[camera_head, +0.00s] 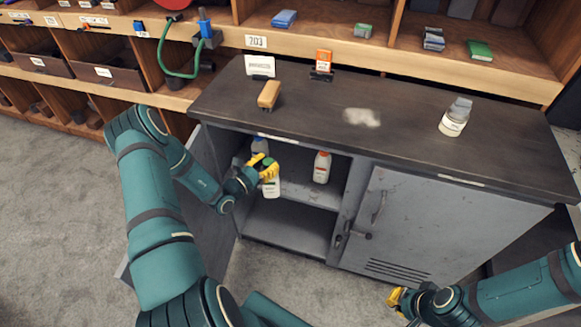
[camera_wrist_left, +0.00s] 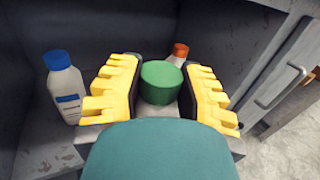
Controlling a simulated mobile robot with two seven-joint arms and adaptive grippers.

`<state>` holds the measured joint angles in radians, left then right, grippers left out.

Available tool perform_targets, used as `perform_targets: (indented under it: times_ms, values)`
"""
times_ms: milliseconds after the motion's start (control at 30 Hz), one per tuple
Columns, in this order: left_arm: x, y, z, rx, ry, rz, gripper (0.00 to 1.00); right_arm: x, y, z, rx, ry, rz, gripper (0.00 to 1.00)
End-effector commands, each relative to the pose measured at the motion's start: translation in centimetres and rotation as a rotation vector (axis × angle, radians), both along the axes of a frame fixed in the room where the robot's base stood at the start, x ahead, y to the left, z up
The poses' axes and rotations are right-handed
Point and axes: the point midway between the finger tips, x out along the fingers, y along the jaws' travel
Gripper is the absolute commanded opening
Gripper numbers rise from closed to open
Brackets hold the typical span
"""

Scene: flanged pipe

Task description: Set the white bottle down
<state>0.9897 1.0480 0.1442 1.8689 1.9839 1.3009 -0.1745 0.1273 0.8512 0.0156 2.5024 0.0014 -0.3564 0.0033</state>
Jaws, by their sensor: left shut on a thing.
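The white bottle with a green cap (camera_head: 271,188) is at the left cabinet opening, upright, near the front of the middle shelf (camera_head: 300,190). My left gripper (camera_head: 265,168) is shut on it near the top. In the left wrist view the green cap (camera_wrist_left: 160,82) sits between the yellow fingers, and the bottle's body is hidden. I cannot tell whether its base touches the shelf. My right gripper (camera_head: 396,298) is low at the right, in front of the closed door; its finger opening is unclear.
A blue-capped bottle (camera_wrist_left: 66,88) stands left of my gripper on the shelf. An orange-capped bottle (camera_head: 321,167) stands to the right, also seen in the left wrist view (camera_wrist_left: 178,55). The right cabinet door (camera_head: 400,225) is closed. A jar (camera_head: 454,120) stands on the cabinet top.

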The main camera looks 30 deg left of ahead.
Motion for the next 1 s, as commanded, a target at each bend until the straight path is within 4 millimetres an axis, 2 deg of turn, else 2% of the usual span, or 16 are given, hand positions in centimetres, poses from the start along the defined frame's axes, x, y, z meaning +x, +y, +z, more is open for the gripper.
perform_targets:
  times_ms: [33,200,333,467,667,1000]
  values:
    - [-0.1,1.3,-1.2,0.006,-0.001,0.013,0.00,-0.1,0.0,-0.6,0.000,0.002,0.002,0.00]
    - [-0.7,4.4,-3.5,0.011,0.003,0.038,0.00,-0.2,0.0,-1.3,0.001,0.004,0.004,0.00]
    - [-1.0,5.6,-4.4,0.012,0.006,0.049,0.00,-0.2,0.0,-1.6,0.001,0.005,0.005,0.00]
    - [-0.4,5.9,-4.6,0.014,0.005,0.050,0.00,-0.2,0.0,-1.7,0.001,0.005,0.005,0.00]
    - [2.6,5.4,-4.6,0.013,0.003,0.048,0.00,-0.1,0.0,-2.2,0.001,0.003,0.006,0.00]
    - [9.9,4.2,-4.6,0.015,0.004,0.049,0.00,0.1,0.0,-3.6,-0.001,-0.003,0.003,0.00]
